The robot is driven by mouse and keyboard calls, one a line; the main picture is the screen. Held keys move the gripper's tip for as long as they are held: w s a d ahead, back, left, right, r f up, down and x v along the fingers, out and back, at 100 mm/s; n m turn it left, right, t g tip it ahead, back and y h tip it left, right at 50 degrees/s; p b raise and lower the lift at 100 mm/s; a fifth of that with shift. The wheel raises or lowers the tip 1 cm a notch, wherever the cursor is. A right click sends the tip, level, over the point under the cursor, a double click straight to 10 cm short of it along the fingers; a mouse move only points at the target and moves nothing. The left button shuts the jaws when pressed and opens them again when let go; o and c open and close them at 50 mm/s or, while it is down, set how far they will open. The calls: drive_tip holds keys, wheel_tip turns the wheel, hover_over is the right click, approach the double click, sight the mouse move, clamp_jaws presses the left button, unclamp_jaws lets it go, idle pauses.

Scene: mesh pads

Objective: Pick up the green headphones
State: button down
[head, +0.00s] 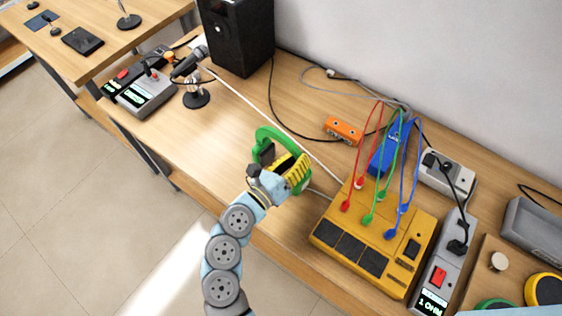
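The green headphones (270,133) are near the middle of the head view, at the front part of the long wooden bench. The curved green band shows above and behind my gripper, with more green at its right side. My gripper (279,160) is at the headphones and overlaps them in the picture. A yellow ribbed part and a dark part show at its end. They hide much of the headphones, so I cannot tell whether the fingers are closed on them or only around them.
A yellow device (330,232) with red, green and blue cables stands close on the right. An orange box (343,130) and a blue device (388,150) lie behind. A microphone stand (196,98) and a black speaker (236,35) stand left. Bench space left of the headphones is clear.

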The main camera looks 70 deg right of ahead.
idle(0.4)
wheel_tip(320, 180, up, 10)
drive_tip(key=shift+p, duration=1.05)
